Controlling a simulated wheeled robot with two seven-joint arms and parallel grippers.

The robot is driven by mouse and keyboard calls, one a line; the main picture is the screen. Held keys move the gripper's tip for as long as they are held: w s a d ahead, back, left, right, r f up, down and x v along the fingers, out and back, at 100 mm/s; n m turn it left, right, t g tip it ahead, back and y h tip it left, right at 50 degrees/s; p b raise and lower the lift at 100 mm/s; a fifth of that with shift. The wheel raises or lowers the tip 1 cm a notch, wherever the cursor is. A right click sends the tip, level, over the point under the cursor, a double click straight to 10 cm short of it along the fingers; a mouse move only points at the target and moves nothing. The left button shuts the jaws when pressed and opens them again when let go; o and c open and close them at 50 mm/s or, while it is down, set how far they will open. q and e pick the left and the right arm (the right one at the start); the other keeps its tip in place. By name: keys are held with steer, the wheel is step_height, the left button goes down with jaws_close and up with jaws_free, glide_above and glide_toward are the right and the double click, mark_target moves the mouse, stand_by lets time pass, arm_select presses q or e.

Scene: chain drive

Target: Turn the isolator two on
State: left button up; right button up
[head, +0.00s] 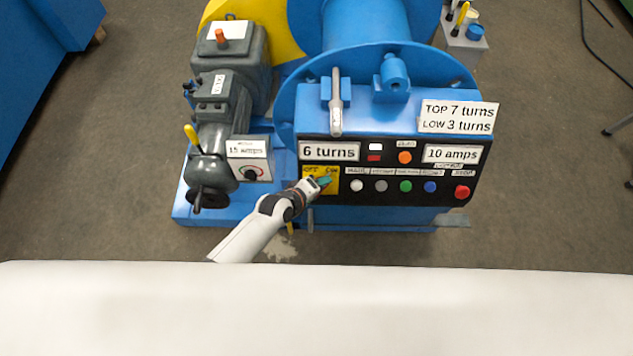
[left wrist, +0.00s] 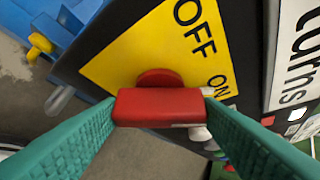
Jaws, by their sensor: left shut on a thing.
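The isolator's yellow plate (head: 308,172), lettered OFF and ON, is at the left end of the black control panel. In the left wrist view the plate (left wrist: 135,55) carries a red bar handle (left wrist: 160,107). The handle's right end lies close to the ON lettering; OFF is farther up. My left gripper (head: 323,182) is at the plate, and its teal fingers (left wrist: 160,108) are shut on the two ends of the red handle. In the head view the gripper hides the handle and part of the plate. My right gripper is not in view.
Several buttons sit right of the plate, including a white one (head: 357,186) and a red one (head: 462,192). A metal lever (head: 336,105) rises above the panel. A grey motor unit (head: 215,110) with a black knob (head: 251,174) stands to the left.

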arm_select(q)
steer(key=shift+d+r+m+g+y+p, duration=0.1)
steer(key=shift+m+g+y+p, duration=0.35)
steer(key=shift+m+p, duration=0.6)
steer(key=o, duration=1)
steer(key=p+v, duration=0.1)
steer(key=v, duration=1.1)
steer(key=shift+d+p, duration=0.1)
steer(key=shift+p, duration=0.3)
